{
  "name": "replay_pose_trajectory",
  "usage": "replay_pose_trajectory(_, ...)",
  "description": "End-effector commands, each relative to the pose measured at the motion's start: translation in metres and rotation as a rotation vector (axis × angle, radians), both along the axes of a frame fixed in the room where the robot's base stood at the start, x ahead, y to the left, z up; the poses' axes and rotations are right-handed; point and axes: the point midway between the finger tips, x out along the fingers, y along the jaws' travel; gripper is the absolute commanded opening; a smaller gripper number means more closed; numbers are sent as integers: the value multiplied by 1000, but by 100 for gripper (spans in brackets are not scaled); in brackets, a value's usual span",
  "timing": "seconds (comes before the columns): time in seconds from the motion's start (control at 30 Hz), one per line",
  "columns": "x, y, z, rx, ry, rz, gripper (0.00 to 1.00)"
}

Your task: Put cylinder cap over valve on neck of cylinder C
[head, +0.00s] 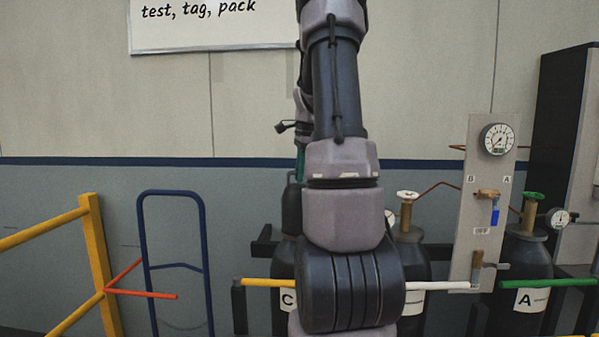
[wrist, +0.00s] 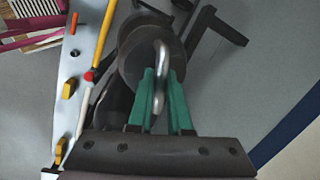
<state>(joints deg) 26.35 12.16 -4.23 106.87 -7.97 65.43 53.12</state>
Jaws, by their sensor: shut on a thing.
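My gripper (head: 299,165) has green fingers, seen just left of my arm in the head view. In the wrist view my gripper (wrist: 162,95) is shut on the shiny metal loop on top of the dark grey cylinder cap (wrist: 132,66). The cap (head: 291,208) shows in the head view as a dark, upright shape under the fingers, directly above the shoulder of cylinder C (head: 281,262). My arm hides much of cylinder C and part of its label. The valve and neck of C are not visible. Whether the cap rests on the cylinder or hangs just above it, I cannot tell.
A middle cylinder (head: 412,255) and cylinder A (head: 527,262) stand to the right. A panel (head: 484,205) with a gauge stands between them. Yellow (head: 262,283), white and green bars cross in front. A blue hand truck (head: 205,240) and yellow railing (head: 95,255) are left.

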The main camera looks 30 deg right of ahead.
Motion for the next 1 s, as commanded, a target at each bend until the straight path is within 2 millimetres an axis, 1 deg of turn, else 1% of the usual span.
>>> replay_pose_trajectory(0.17,0,0,-4,-1,-1,0,0)
replay_pose_trajectory(0.2,0,0,-3,-2,-2,1,32)
replay_pose_trajectory(0.23,0,0,-3,-2,-2,0,44)
replay_pose_trajectory(0.27,0,0,-3,-2,-2,0,52)
replay_pose_trajectory(0.53,0,0,-4,0,1,0,52)
replay_pose_trajectory(0.67,-1,-1,3,-1,-1,0,52)
replay_pose_trajectory(0.77,-3,-2,17,-3,-3,-1,52)
replay_pose_trajectory(1.0,-10,-5,65,-3,-4,-1,52)
